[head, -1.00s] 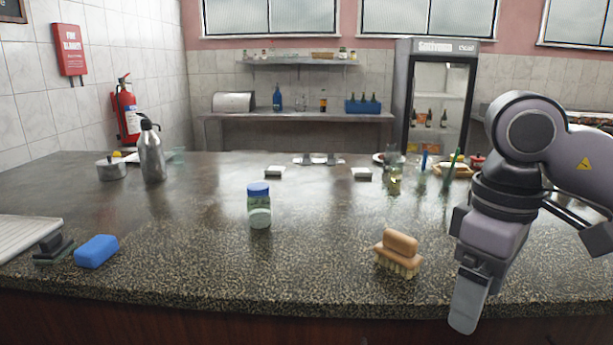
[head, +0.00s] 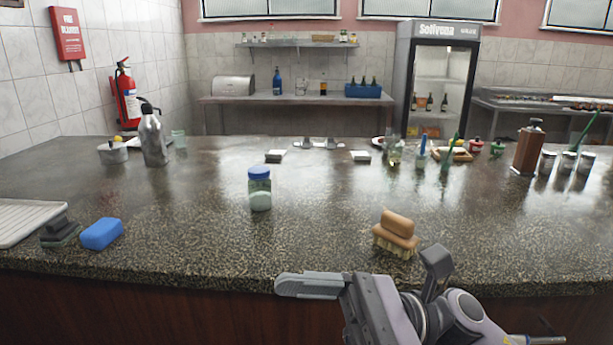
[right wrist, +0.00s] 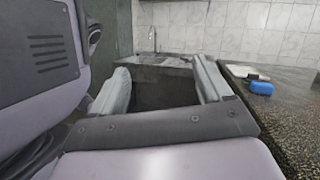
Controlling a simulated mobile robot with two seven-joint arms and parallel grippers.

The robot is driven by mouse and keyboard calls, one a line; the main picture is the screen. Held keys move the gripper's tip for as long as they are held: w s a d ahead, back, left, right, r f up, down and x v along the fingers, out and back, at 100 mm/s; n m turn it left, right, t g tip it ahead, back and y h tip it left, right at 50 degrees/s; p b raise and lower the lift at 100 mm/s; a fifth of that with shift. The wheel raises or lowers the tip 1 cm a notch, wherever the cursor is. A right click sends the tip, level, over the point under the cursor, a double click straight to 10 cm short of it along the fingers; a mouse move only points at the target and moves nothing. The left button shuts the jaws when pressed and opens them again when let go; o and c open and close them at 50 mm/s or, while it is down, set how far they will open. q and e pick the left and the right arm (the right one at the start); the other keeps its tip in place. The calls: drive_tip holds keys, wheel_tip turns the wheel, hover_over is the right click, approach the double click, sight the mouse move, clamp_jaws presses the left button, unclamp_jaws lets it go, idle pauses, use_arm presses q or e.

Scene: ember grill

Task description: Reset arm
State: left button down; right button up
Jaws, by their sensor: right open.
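My right gripper (head: 356,268) is at the bottom of the head view, in front of the counter's front edge, with its jaws apart and nothing between them. In the right wrist view, the right gripper (right wrist: 161,78) shows its two grey fingers spread, with a sink area beyond. A wooden scrub brush (head: 396,232) lies on the counter just behind this gripper, apart from it. My left gripper is not in view.
The dark counter (head: 320,245) carries a blue-lidded jar (head: 260,190), a blue sponge (head: 101,234), a metal bottle (head: 153,138) and a wooden grinder (head: 528,148). A blue sponge also shows in the right wrist view (right wrist: 262,88). The counter's front middle is clear.

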drive_tip(key=w+d+f+n+t+h, duration=0.3)
drive_tip(key=f+n+t, duration=0.2)
drive_tip(key=n+t, duration=0.45)
drive_tip(key=w+d+f+n+t+h, duration=0.35)
drive_tip(key=n+t, duration=0.25)
drive_tip(key=n, duration=0.7)
drive_tip(key=w+d+f+n+t+h, duration=0.25)
drive_tip(key=f+n+t, duration=0.35)
drive_tip(key=n, duration=0.6)
drive_tip(key=s+d+f+m+g+h, duration=0.2)
drive_tip(key=s+f+m, duration=0.3)
drive_tip(key=f, duration=0.3)
drive_tip(key=s+d+f+m+g+h, duration=0.2)
drive_tip(key=s+d+f+m+h, duration=0.2)
drive_tip(key=f+m, duration=0.3)
drive_tip(key=s+d+f+m+g+h, duration=0.2)
drive_tip(key=s+d+f+m+h, duration=0.1)
drive_tip(key=s+d+f+m, duration=0.2)
wheel_tip(320, 180, down, 4)
drive_tip(key=shift+s+m+h+p, duration=0.3)
drive_tip(key=shift+m+p, duration=0.1)
drive_tip(key=shift+m, duration=0.65)
